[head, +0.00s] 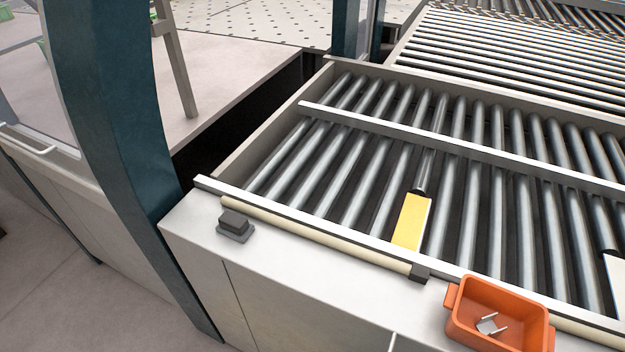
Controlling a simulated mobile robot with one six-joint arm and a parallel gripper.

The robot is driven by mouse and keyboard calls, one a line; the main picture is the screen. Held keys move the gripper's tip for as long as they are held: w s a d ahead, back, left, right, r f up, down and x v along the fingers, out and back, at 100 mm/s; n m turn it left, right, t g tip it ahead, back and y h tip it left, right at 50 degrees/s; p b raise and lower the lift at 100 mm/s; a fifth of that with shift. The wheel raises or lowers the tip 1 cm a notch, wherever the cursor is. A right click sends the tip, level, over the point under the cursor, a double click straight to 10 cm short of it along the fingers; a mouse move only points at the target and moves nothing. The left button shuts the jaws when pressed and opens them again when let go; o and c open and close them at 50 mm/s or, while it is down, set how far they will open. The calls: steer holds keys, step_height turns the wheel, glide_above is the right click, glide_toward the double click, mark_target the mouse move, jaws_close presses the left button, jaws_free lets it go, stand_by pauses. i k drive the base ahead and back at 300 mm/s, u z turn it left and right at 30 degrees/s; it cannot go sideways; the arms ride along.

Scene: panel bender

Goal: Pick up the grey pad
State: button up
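A small dark grey block (235,218) sits on a slightly wider grey base (234,234) on the white ledge at the front left of the roller table. It looks like the grey pad, but I cannot tell whether block and base are one piece or two. Nothing touches it from above and its top is clear. My gripper is not in view.
An orange bin (462,322) with a small grey metal bracket (490,325) inside stands on the ledge at the right. A yellow plate (411,222) lies on the rollers. A dark teal post (112,130) rises left of the ledge. The ledge between block and bin is mostly free.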

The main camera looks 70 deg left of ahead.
mark_target(232, 225)
steer(key=u, duration=1.05)
steer(key=k, duration=0.1)
steer(key=u, duration=2.7)
steer(key=k, duration=1)
steer(key=z, duration=0.4)
steer(key=i, duration=0.95)
steer(key=u, duration=0.7)
